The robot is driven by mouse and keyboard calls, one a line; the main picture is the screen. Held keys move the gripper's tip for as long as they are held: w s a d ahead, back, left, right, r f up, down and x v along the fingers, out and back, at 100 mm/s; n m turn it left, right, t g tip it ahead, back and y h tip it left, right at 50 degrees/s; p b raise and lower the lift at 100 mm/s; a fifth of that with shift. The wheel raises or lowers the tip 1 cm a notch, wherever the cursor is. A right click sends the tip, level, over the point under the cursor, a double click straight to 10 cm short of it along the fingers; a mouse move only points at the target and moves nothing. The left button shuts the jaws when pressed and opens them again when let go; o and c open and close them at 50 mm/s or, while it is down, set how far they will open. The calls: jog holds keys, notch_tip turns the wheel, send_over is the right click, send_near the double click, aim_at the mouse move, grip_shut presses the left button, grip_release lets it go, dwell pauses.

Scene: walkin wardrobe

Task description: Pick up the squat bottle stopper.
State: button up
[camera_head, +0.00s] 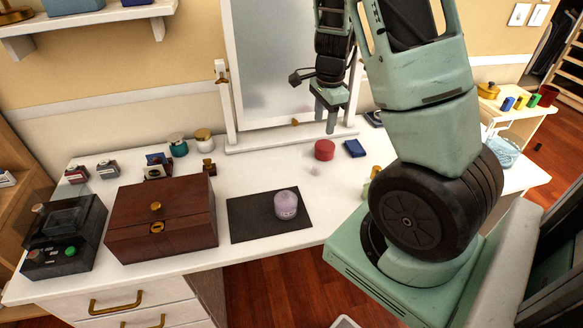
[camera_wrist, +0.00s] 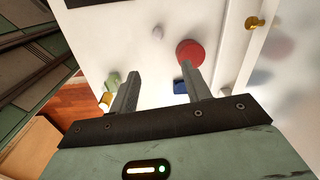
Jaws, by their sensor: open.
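A small pale knob-like piece (camera_head: 315,170), which looks like the squat bottle stopper, stands on the white dressing table just in front of a red round box. It also shows in the wrist view (camera_wrist: 157,32), beyond my fingertips and roughly between their lines. Its fine shape is too small to tell. My gripper (camera_head: 325,121) hangs in front of the mirror, above the table and apart from the pale piece. Its two fingers also show in the wrist view (camera_wrist: 160,72), spread with nothing between them.
The red box (camera_head: 324,150) and a blue box (camera_head: 355,148) stand close by the pale piece. Green (camera_wrist: 112,80) and yellow (camera_wrist: 105,101) pieces are to its right in the head view. The mirror (camera_head: 285,60) rises behind. A lilac jar (camera_head: 286,205) stands on a dark mat (camera_head: 245,222).

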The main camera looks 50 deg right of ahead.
jog(key=b, duration=0.2)
send_over(317, 166)
jog(key=f, duration=1.1)
jog(key=shift+s+d+f, duration=0.2)
jog(key=shift+d+f, duration=0.05)
jog(key=shift+f, duration=0.05)
jog(key=shift+w+a+f+b, duration=0.1)
jog(key=shift+a+f+b, duration=0.1)
jog(key=shift+f, duration=1.15)
jog(key=shift+w+a+f+b, duration=0.1)
jog(key=shift+f+b, duration=0.05)
jog(key=shift+f, duration=1.15)
grip_shut()
